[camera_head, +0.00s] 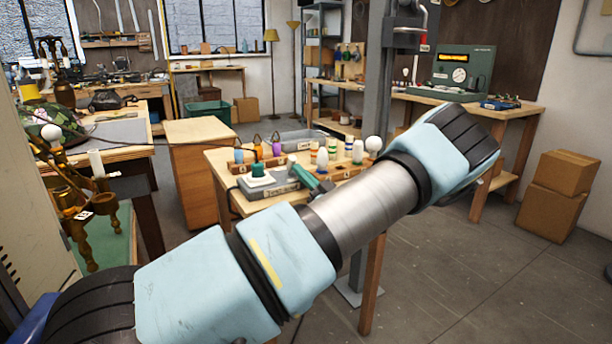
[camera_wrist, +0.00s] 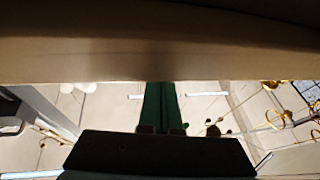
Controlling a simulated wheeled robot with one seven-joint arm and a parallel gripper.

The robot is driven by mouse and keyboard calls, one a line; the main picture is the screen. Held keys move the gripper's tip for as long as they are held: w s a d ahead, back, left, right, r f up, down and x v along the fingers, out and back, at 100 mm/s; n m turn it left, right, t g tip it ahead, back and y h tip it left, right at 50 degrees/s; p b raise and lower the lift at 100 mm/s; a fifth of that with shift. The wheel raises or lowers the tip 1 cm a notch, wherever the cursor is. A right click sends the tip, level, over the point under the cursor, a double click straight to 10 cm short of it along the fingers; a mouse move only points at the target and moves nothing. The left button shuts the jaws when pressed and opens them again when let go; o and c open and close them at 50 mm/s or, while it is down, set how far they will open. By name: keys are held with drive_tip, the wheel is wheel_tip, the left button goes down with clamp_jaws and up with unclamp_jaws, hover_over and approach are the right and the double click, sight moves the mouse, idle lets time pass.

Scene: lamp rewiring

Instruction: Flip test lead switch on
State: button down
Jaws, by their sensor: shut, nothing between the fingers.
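I cannot make out the test lead switch for certain. A grey box (camera_head: 279,187) with a label on its front and a white-and-green piece (camera_head: 257,174) on top stands at the near left of the middle table. A dark cord runs from its left side. In the wrist view my gripper (camera_wrist: 158,88) has its green fingers together with nothing between them. In the head view, a green bar close to the box, at the edge of my forearm, looks like these fingers. My arm hides the rest of the gripper and part of the table.
The middle table (camera_head: 226,163) also holds a rack of colored bottles (camera_head: 322,156), a white bulb (camera_head: 374,144) and a grey tray. A pale beige edge (camera_wrist: 160,52) fills the top of the wrist view. A green instrument (camera_head: 463,73) stands on the right bench.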

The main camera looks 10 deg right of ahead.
drive_tip(key=shift+w+a+r+g+p, duration=0.1)
drive_tip(key=shift+w+r+g+p, duration=0.05)
drive_tip(key=shift+r+g+p, duration=0.15)
idle(0.4)
drive_tip(key=shift+w+a+r+m+g+h+p, duration=0.2)
drive_tip(key=shift+w+r+m+g+h+p, duration=0.15)
drive_tip(key=shift+r+g+h+p, duration=0.6)
drive_tip(key=g+p, duration=0.1)
drive_tip(key=w+g+h+p, duration=0.1)
drive_tip(key=r+g+p, duration=0.1)
drive_tip(key=p, duration=0.1)
drive_tip(key=shift+w+a+m, duration=0.25)
drive_tip(key=shift+m, duration=0.1)
drive_tip(key=shift+d+f+b, duration=0.15)
drive_tip(key=shift+f+b, duration=0.25)
drive_tip(key=shift+f, duration=0.05)
drive_tip(key=shift+s, duration=0.1)
